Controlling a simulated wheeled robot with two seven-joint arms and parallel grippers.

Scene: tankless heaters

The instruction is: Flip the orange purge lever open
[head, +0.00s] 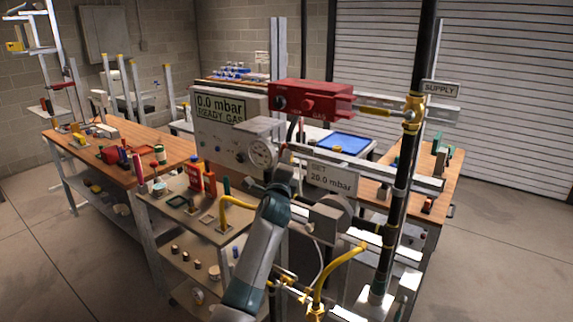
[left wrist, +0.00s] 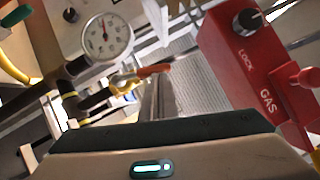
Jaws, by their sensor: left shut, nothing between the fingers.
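The orange purge lever (left wrist: 152,70) shows in the left wrist view as a short orange handle on a brass fitting, right of and below the round gauge (left wrist: 107,36). In the head view the gauge (head: 261,152) sits on the panel front, and the lever is too small to make out clearly. My left gripper (head: 286,170) is up close to the panel, just right of and below the gauge. Its shut, empty fingers (left wrist: 159,92) show in the left wrist view just below the lever; I cannot tell whether they touch it. My right gripper is out of view.
A red GAS box (head: 310,98) with a knob is above right of the lever. A black vertical pipe (head: 405,150) and metal rails stand close on the right. A shelf cart (head: 215,235) with bottles is at left. Yellow hoses (head: 335,265) run below.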

